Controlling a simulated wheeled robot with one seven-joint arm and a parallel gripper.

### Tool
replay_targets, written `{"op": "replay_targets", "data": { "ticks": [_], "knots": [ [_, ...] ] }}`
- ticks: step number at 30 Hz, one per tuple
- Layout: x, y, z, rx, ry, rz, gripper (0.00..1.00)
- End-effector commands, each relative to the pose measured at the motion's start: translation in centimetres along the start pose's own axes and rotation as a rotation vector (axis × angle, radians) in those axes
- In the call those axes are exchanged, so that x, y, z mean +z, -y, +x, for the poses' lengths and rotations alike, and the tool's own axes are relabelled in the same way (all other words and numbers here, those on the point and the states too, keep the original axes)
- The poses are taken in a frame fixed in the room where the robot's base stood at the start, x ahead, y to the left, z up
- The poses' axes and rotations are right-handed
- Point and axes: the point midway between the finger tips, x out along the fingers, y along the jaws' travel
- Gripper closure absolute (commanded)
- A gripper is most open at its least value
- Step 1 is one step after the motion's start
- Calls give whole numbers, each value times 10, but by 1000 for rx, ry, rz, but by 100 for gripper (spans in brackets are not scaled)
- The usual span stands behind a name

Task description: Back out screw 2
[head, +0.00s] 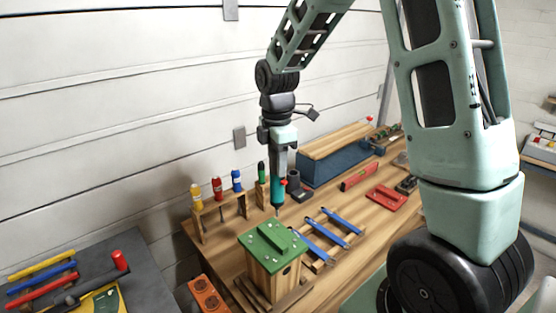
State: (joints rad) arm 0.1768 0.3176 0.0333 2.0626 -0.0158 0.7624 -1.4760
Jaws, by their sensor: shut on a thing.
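My gripper (279,152) points straight down over the workbench and is shut on a teal powered-screwdriver-like tool (277,190). The tool hangs upright with a red part on its side, and its thin tip points down at the far edge of the green lid (262,238). Whether the tip touches the lid, I cannot tell. The green lid tops a wooden box (262,276) with a dark round hole in its right face. A raised green strip runs across the lid. Screw 2 is too small to make out, and the tool tip may hide it.
A wooden rack (222,208) with several colored-handled tools stands left of the tool. A blue tool chest (333,166) stands behind right. Blue bar clamps (322,243) lie right of the box. A red tray (386,198) lies farther right. A dark side table (95,270) stands left.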

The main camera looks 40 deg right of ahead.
Motion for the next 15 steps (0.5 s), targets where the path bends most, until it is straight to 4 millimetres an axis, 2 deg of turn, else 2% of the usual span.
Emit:
{"op": "replay_targets", "data": {
  "ticks": [1,4,15],
  "knots": [
    [0,0,9,1,0,0,89],
    [0,0,14,2,0,0,89],
    [0,0,16,2,0,1,89]
  ]
}}
